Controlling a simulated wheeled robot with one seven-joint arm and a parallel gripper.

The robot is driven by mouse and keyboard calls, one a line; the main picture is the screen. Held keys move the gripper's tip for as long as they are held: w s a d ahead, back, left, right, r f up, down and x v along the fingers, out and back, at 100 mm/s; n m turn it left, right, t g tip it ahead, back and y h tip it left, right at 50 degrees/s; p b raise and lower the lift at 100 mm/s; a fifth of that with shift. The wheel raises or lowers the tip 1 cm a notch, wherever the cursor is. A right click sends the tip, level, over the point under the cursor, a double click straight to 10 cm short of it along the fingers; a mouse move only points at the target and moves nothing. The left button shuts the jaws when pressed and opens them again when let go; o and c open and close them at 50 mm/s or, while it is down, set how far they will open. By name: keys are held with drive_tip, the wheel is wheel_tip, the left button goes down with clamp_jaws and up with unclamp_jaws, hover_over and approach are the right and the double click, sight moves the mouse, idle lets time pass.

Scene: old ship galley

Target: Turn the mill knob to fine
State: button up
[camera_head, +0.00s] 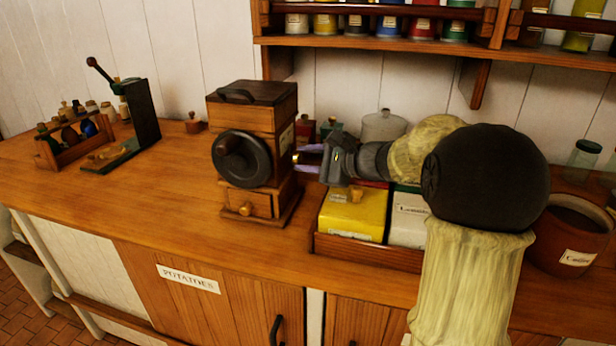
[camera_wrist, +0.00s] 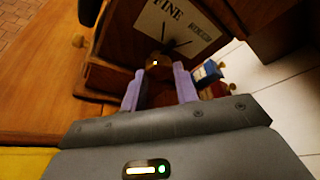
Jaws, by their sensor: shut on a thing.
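The mill (camera_head: 254,110) is a wooden box with a black wheel on its front and a small drawer below. It stands on the counter in the middle of the head view. In the wrist view its side bears a white label (camera_wrist: 160,24) reading "FINE", with a second, smaller word and dark marks. The small brown mill knob (camera_wrist: 157,61) sits below that label, partly between my purple fingertips. My gripper (camera_head: 298,156) reaches in from the right, against the mill's side; it also shows in the wrist view (camera_wrist: 158,82), shut on the knob. Which mark the knob points to is unclear.
A wooden crate (camera_head: 352,247) with yellow and white boxes stands right of the mill, below my gripper. Tins (camera_head: 383,126) stand behind. A shelf (camera_head: 380,42) with jars hangs above.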

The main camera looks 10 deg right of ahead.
drive_tip(key=shift+a+n+t+b, duration=0.15)
drive_tip(key=shift+n+t+b, duration=0.35)
drive_tip(key=shift+b, duration=1.15)
drive_tip(key=o, duration=1)
wheel_tip(320, 180, up, 10)
drive_tip(key=p, duration=0.3)
